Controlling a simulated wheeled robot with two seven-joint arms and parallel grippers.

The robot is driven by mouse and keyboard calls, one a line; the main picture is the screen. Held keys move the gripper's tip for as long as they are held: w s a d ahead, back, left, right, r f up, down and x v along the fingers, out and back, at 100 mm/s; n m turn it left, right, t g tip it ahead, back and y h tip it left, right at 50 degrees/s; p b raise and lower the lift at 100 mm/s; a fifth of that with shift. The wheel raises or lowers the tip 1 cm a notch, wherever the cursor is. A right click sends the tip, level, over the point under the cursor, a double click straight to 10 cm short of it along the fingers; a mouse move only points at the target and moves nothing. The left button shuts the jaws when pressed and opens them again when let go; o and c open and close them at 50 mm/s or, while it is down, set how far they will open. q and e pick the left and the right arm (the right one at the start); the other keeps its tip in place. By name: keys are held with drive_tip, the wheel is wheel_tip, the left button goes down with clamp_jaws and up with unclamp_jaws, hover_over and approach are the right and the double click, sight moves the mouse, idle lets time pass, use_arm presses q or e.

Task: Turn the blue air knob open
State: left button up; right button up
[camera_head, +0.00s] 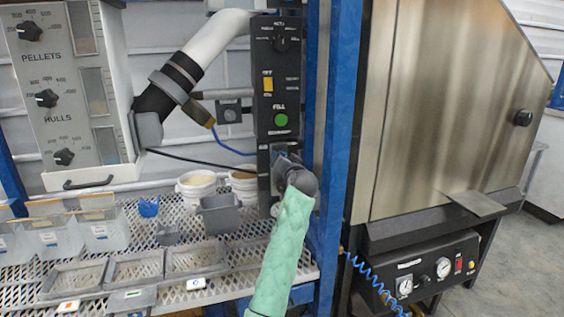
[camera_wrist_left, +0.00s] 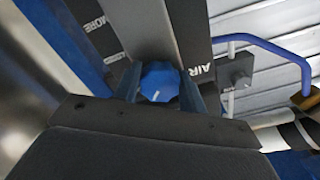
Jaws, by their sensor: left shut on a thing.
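The blue air knob (camera_wrist_left: 160,80) sits on the dark control panel in the left wrist view, beside a white "AIR" label. A short pale mark shows on its face. My left gripper (camera_wrist_left: 161,88) has one finger on each side of the knob and is shut on it. In the head view, my left gripper (camera_head: 285,161) is at the lower end of the black control panel (camera_head: 277,85), below the green "FILL" button (camera_head: 281,119). There the gripper and wrist hide most or all of the knob. My right gripper is in neither view.
A blue post (camera_head: 338,120) stands just right of my left gripper. A wire shelf (camera_head: 215,262) with trays and a grey scoop-like bin (camera_head: 219,214) lies to the lower left. A steel machine (camera_head: 440,110) stands at right. A blue hose (camera_wrist_left: 265,42) runs near the panel.

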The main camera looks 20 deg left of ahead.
use_arm(q)
drive_tip(key=shift+f, duration=0.15)
drive_tip(key=o, duration=1)
